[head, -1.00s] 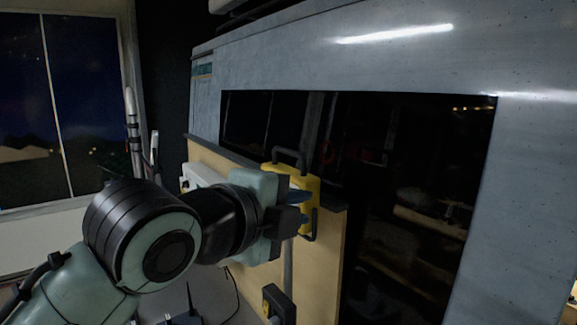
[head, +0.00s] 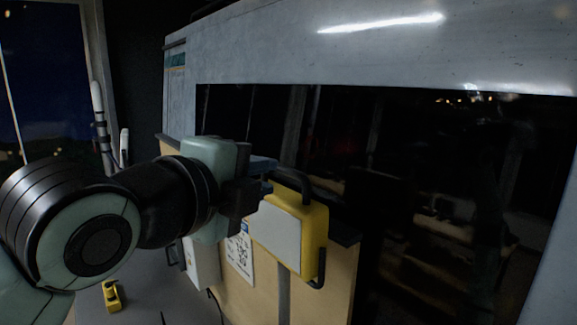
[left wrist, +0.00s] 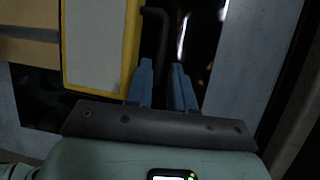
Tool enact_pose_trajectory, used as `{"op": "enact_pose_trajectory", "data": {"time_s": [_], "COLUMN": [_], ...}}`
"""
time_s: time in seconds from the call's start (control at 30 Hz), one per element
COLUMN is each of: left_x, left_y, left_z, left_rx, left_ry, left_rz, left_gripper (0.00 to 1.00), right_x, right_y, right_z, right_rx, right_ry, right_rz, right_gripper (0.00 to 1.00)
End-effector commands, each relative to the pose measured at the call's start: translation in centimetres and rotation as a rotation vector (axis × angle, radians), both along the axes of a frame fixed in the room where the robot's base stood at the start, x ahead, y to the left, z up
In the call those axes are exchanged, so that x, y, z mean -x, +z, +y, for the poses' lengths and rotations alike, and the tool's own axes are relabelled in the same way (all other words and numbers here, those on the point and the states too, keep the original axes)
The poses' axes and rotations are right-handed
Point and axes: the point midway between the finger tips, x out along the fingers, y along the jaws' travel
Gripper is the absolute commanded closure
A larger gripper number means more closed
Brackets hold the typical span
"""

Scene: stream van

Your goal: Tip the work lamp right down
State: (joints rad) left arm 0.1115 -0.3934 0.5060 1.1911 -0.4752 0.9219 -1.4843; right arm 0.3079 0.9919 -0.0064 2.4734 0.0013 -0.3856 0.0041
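The work lamp (head: 278,234) is a yellow box with a pale front panel and a black bar handle (head: 301,187) at its top. It is at the edge of the tan panel, its pale face turned to the left. My left gripper (head: 262,168) is at the lamp's upper left, close to the handle. In the left wrist view the lamp (left wrist: 93,45) is at the upper left, and the two blue fingers (left wrist: 163,75) stand apart beside its yellow edge. The black handle (left wrist: 155,35) reaches down toward the gap between them; contact cannot be told. My right gripper is out of view.
A tan panel (head: 325,282) with a dark top ledge stands below and behind the lamp. Behind it is a grey wall (head: 400,55) with a wide dark window (head: 430,190). A small yellow item (head: 111,295) lies on the grey surface at lower left.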

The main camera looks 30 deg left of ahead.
Motion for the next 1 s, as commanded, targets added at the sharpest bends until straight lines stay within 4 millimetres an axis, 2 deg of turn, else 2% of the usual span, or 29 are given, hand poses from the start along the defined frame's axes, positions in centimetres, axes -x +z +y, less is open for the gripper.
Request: {"op": "enact_pose_trajectory", "data": {"time_s": [0.03,0.2,0.4,0.6,0.83,0.87,0.9,0.93,1.0], "left_x": [-1.3,-4.8,-7.6,-8.6,-8.7,-8.7,-8.7,-8.7,-8.7], "left_y": [-0.2,-0.6,-1.1,-1.4,-1.5,-1.5,-1.5,-1.5,-1.5], "left_z": [0.1,0.1,0.1,0.1,0.1,0.1,0.1,0.1,0.1], "left_rx": [0.001,0.002,0.001,0.002,0.002,0.002,0.002,0.002,0.002], "left_ry": [0.000,0.001,0.001,0.001,0.001,0.001,0.001,0.001,0.001], "left_rz": [0.003,0.001,-0.001,0.000,-0.001,-0.001,-0.001,-0.001,0.000], "left_gripper": [0.77,0.77,0.77,0.77,0.77,0.81,0.94,1.00,1.00], "right_x": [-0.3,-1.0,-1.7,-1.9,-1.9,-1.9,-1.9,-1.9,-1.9], "right_y": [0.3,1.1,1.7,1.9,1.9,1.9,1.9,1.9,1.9], "right_z": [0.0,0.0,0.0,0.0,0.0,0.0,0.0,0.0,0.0], "right_rx": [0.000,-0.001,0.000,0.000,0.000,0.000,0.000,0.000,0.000], "right_ry": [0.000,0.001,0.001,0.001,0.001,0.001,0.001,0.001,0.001], "right_rz": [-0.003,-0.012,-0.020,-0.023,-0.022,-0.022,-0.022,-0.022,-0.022], "right_gripper": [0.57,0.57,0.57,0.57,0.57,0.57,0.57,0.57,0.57]}}
